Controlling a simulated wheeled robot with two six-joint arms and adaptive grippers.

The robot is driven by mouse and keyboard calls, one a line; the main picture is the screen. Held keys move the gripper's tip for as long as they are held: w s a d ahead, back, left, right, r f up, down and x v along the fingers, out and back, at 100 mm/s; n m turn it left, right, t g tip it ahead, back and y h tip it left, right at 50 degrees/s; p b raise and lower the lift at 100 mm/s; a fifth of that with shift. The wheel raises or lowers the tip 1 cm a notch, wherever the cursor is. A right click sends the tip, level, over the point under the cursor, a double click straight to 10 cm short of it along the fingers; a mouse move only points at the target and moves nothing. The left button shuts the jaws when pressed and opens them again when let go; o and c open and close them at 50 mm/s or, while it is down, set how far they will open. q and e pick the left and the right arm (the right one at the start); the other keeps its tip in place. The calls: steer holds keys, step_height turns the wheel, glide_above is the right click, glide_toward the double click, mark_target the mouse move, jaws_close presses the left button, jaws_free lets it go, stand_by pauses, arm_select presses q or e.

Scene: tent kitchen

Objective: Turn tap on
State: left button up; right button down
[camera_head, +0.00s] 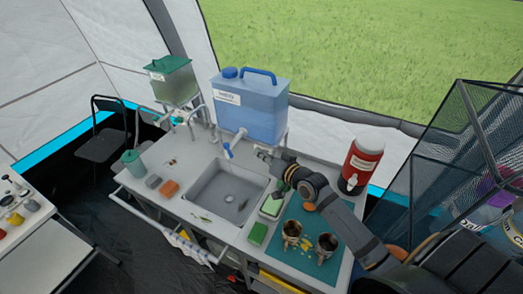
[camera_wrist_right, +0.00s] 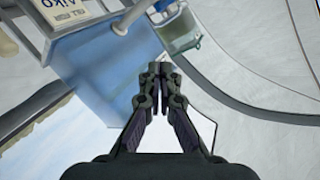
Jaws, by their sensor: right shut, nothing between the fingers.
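A large blue water jug (camera_head: 258,104) stands raised behind the sink (camera_head: 225,192). Its tap (camera_head: 231,147), with a blue end, sticks out over the back edge of the sink. Another tap-like metal fitting (camera_head: 182,118) shows below the green-lidded tank (camera_head: 172,80). My right gripper (camera_head: 260,150) is just right of the jug's tap, in front of the jug, and apart from the tap. In the wrist view its fingers (camera_wrist_right: 160,72) are shut and empty, with the blue jug (camera_wrist_right: 90,75) behind them to the left. My left gripper is not in view.
A sponge dish (camera_head: 272,205) and green sponge (camera_head: 257,234) lie right of the sink. A red drink cooler (camera_head: 362,163) stands at the back right. A green cup (camera_head: 133,163) stands left of the sink.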

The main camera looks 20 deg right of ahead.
mark_target(229, 151)
arm_select(q)
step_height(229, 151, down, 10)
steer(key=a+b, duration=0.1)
steer(key=b, duration=0.9)
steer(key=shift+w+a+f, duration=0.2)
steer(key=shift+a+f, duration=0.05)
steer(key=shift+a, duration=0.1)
arm_select(e)
steer(key=w+a+f, duration=0.5)
steer(key=w, duration=0.4)
steer(key=shift+w+a, duration=0.25)
steer(key=shift+a, duration=0.15)
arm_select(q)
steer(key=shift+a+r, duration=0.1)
